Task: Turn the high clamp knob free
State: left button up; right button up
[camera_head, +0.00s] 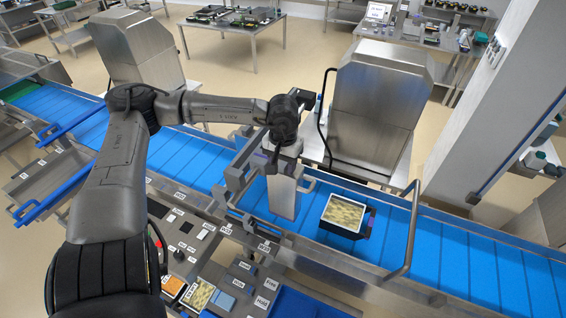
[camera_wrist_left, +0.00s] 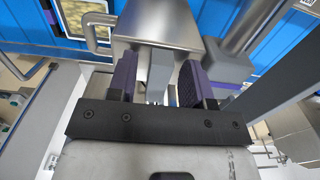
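My left gripper (camera_head: 266,160) is at the steel frame over the blue conveyor, beside an upright steel housing (camera_head: 284,195). In the left wrist view the gripper (camera_wrist_left: 158,78) has its two purple fingers apart. A narrow grey piece (camera_wrist_left: 158,70), which may be the high clamp knob, stands between them below the steel housing (camera_wrist_left: 160,22). Narrow gaps seem to show on both sides of it, so the fingers do not look closed on it. In the head view my wrist and the frame hide the knob. My right gripper is not in view.
A dark tray with pale yellow contents (camera_head: 345,214) is on the blue conveyor (camera_head: 450,250), right of the housing. A bent steel guard rail (camera_head: 411,230) rises over the belt. A labelled panel with small parts (camera_head: 200,292) lies in front. A large steel hood (camera_head: 372,110) stands behind.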

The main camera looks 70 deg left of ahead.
pick_arm(q)
grip_shut()
jog(key=n+b, duration=0.1)
jog(key=n, duration=0.1)
jog(key=n+b, duration=0.1)
jog(key=b, duration=0.1)
jog(key=shift+w+d+f+n, duration=0.15)
jog(key=shift+w+n, duration=0.05)
jog(key=shift+n, duration=0.2)
jog(key=n+b, duration=0.3)
jog(key=shift+w+b, duration=0.15)
jog(key=shift+b, duration=0.2)
jog(key=shift+w+d+n+b, duration=0.1)
jog(key=shift+n+b, duration=0.95)
jog(key=shift+n, duration=0.05)
